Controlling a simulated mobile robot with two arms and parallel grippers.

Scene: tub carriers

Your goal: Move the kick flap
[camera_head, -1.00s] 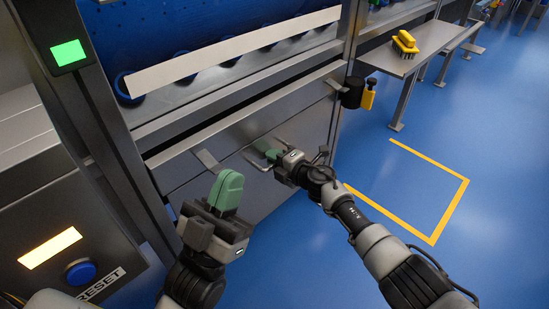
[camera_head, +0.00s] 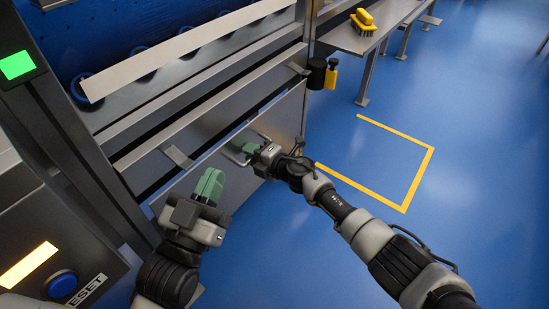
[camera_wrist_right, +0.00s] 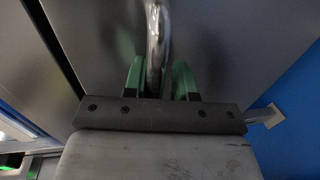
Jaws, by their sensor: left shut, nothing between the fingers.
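The kick flap (camera_head: 283,120) is a grey metal panel low on the machine's front, with a thin blue gap along part of its top edge. It carries a bent metal bar handle (camera_head: 233,157). My right gripper (camera_head: 251,149) is at this handle. In the right wrist view the bar (camera_wrist_right: 157,40) runs between the green fingers (camera_wrist_right: 158,82), one close on each side, and the grip looks closed on it. My left gripper (camera_head: 209,182) is shut and empty, fingers pointing up, in front of the flap's left part and apart from it. It hides some of the flap.
A metal bench (camera_head: 345,38) with a yellow brush (camera_head: 363,20) stands at the back right. A black holder (camera_head: 317,73) sticks out at the machine's corner. A panel with a blue reset button (camera_head: 62,286) is at lower left. The blue floor right is open, with yellow marking (camera_head: 420,178).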

